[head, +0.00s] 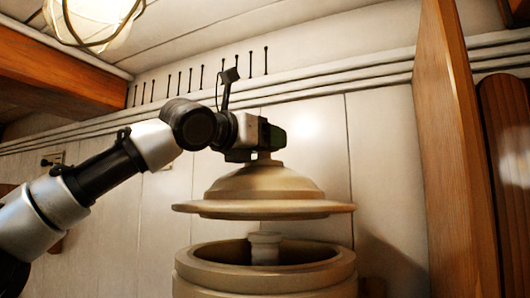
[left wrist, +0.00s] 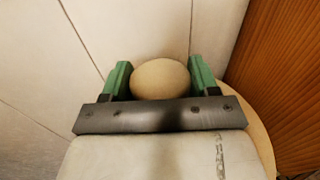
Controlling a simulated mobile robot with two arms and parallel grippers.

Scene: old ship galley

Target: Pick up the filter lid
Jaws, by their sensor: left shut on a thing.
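The filter lid (head: 263,190) is a beige, domed disc with a wide rim and a knob on top. My left gripper (head: 264,140) is shut on its knob and holds it above the open filter body (head: 264,275), with a gap between them. The lid looks about level. In the left wrist view the round knob (left wrist: 160,79) sits between the green fingers of my left gripper (left wrist: 160,82). A pale inner piece (head: 264,248) stands up inside the filter body. The right gripper is not in view.
A wooden post (head: 455,150) stands close to the right of the filter. A panelled wall (head: 380,140) with a row of hooks (head: 200,78) is behind. A caged lamp (head: 93,20) hangs at the upper left, near a wooden beam (head: 60,65).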

